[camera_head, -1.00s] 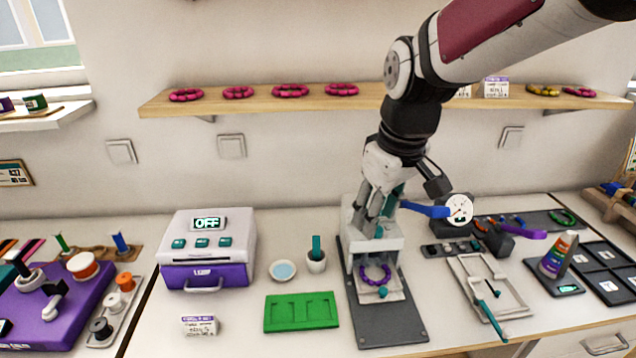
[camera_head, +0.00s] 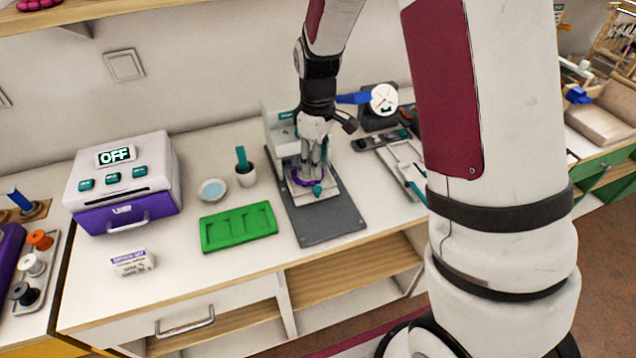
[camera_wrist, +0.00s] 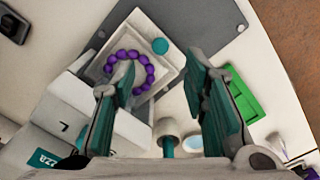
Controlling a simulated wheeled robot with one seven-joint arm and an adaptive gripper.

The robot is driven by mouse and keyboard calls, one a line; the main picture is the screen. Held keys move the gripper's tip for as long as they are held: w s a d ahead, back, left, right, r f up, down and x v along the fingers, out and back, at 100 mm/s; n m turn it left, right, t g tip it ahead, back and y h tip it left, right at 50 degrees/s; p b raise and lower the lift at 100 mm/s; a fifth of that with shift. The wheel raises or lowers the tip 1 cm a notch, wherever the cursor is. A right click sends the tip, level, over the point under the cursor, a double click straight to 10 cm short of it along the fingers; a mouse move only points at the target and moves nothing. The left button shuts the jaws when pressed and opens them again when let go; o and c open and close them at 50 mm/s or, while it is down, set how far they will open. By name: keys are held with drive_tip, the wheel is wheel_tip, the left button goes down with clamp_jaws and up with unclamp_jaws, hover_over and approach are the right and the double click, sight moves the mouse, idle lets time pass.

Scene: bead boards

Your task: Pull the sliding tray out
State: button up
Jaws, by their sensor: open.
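The sliding tray (camera_head: 325,197) is a pale, square plate at the foot of the white press machine (camera_head: 284,128). A ring of purple beads (camera_wrist: 148,73) lies on it, and a round teal knob (camera_head: 318,190) stands at its front edge. In the wrist view the tray (camera_wrist: 172,72) and knob (camera_wrist: 160,46) show ahead of the fingers. My gripper (camera_head: 312,172) points down over the tray and partly hides the beads. In the wrist view my gripper (camera_wrist: 162,78) is open, nothing between its fingertips; I cannot tell its height above the knob.
The press stands on a dark grey base plate (camera_head: 335,222). To its left are a green mould tray (camera_head: 238,228), a small cup (camera_head: 246,175), a white-blue dish (camera_head: 211,190) and a purple-white oven (camera_head: 124,185) reading OFF. A tool frame (camera_head: 402,160) is at right.

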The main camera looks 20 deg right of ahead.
sight(317, 188)
wheel_tip(317, 188, down, 8)
drive_tip(key=shift+f, duration=0.2)
clamp_jaws()
